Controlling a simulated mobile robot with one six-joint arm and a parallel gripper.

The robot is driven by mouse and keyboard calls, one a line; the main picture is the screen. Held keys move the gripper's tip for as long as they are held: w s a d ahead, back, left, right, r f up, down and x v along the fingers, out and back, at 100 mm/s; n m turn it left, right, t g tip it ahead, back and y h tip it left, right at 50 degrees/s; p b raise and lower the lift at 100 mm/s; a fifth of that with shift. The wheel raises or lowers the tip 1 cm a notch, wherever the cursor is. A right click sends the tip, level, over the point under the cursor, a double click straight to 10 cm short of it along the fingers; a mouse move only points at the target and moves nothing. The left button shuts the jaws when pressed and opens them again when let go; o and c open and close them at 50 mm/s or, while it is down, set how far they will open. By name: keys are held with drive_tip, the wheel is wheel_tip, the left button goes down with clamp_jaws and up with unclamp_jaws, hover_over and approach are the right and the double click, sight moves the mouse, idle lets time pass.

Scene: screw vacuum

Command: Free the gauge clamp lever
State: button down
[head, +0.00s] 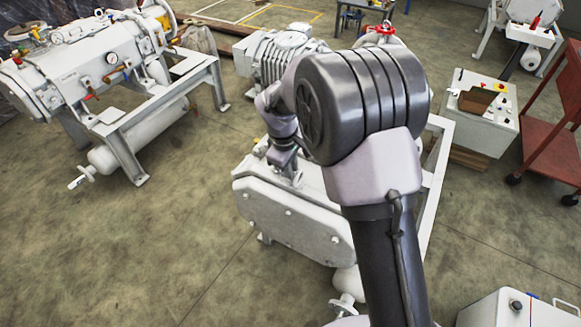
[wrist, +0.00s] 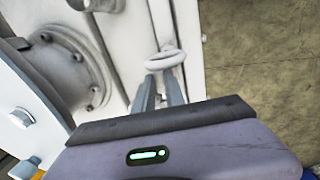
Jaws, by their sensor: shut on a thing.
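In the wrist view my gripper (wrist: 160,85) is shut, with its two grey fingers close together at the stem of a white ring-shaped part (wrist: 164,60). I cannot tell whether this part is the gauge clamp lever; the body of my gripper hides what lies below. In the head view my arm reaches over the middle white vacuum machine (head: 290,215), and the fingertips cannot be made out there. No gauge shows near my gripper.
A grey flange (wrist: 75,75) with bolts stands left of my gripper in the wrist view, and white frame beams (wrist: 190,45) lie close at its right. A control box (head: 480,110) and a red cart (head: 553,140) stand at the right. Open floor (head: 190,200) lies left of the middle machine.

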drive_tip(key=m, duration=0.1)
drive_tip(key=s+a+m+p, duration=0.1)
drive_tip(key=m, duration=0.3)
drive_tip(key=shift+s+a+g+h, duration=0.15)
drive_tip(key=shift+a+g+h, duration=0.15)
drive_tip(key=shift+a, duration=0.05)
drive_tip(key=m, duration=0.1)
drive_tip(key=a+m+p, duration=0.1)
drive_tip(key=m, duration=0.1)
drive_tip(key=a+m+g+p, duration=0.1)
drive_tip(key=m, duration=0.1)
drive_tip(key=shift+s+a, duration=0.1)
drive_tip(key=shift+s, duration=0.1)
drive_tip(key=m, duration=0.2)
drive_tip(key=a+m+p, duration=0.1)
drive_tip(key=shift+w+a+m+g, duration=0.2)
drive_tip(key=shift+m+g, duration=0.1)
drive_tip(key=shift+m, duration=0.1)
drive_tip(key=shift+w+a+m+g+p, duration=0.2)
drive_tip(key=shift+a+m+p, duration=0.15)
drive_tip(key=shift+m, duration=0.65)
drive_tip(key=shift+w+a+m+g+p, duration=0.2)
drive_tip(key=shift+a+m, duration=0.2)
drive_tip(key=shift+m, duration=0.6)
drive_tip(key=c, duration=1.4)
unclamp_jaws()
